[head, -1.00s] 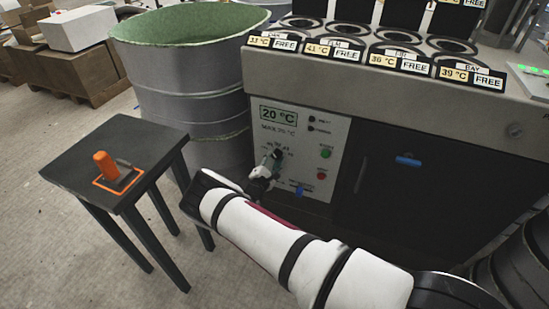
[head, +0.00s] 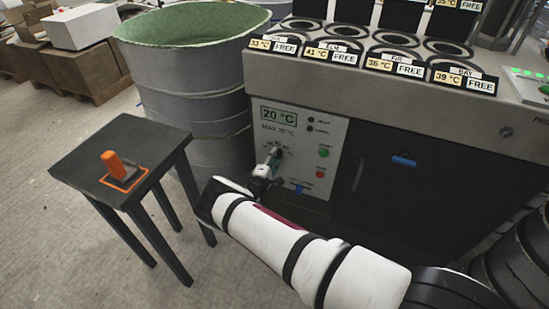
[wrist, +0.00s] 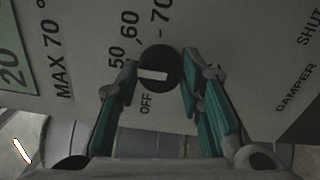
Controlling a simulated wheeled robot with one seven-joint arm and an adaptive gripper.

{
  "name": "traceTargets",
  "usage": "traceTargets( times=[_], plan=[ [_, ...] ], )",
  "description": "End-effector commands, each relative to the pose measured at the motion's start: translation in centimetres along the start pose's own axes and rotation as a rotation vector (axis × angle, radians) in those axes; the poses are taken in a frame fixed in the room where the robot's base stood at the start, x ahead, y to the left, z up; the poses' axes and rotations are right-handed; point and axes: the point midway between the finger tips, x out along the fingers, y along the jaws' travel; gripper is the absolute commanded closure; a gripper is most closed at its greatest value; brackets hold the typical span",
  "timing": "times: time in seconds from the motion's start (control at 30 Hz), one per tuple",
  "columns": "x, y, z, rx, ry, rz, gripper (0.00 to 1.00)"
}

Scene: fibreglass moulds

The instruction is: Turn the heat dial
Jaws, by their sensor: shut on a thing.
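The heat dial (wrist: 160,70) is a round black knob with a white bar on its face. It sits on the pale control panel (head: 335,130), with OFF, 50, 60 and 70 marked around it. My gripper (wrist: 160,64) is shut on the dial, one teal-padded finger on each side. In the head view my gripper (head: 272,160) is at the panel and mostly hides the dial. The display (head: 279,116) reads 20 °C.
Green (head: 323,153) and red (head: 320,174) buttons sit right of the dial. A large metal drum (head: 195,75) stands left of the panel. A dark stool (head: 85,150) holding an orange-handled thing (head: 112,163) stands at left. A dark cabinet door (head: 410,195) is at right.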

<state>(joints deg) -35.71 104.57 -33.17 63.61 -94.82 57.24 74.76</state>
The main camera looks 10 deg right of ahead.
Motion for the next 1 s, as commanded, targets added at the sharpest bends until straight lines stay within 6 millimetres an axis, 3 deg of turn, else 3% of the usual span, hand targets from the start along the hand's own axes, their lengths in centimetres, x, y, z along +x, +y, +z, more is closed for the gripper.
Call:
traceTargets(
  times=[0.37,0.4,0.47,0.8,1.0],
  plan=[
    [0.0,-0.2,0.1,0.001,-0.001,-0.003,0.93],
    [0.0,-0.2,0.1,0.001,-0.001,-0.003,0.56],
    [0.0,-0.1,0.1,0.001,-0.001,-0.003,0.45],
    [-0.2,-0.1,0.0,0.001,0.0,-0.001,0.45],
    [-2.7,0.0,-0.2,0.0,0.003,0.0,0.45]
  ],
)
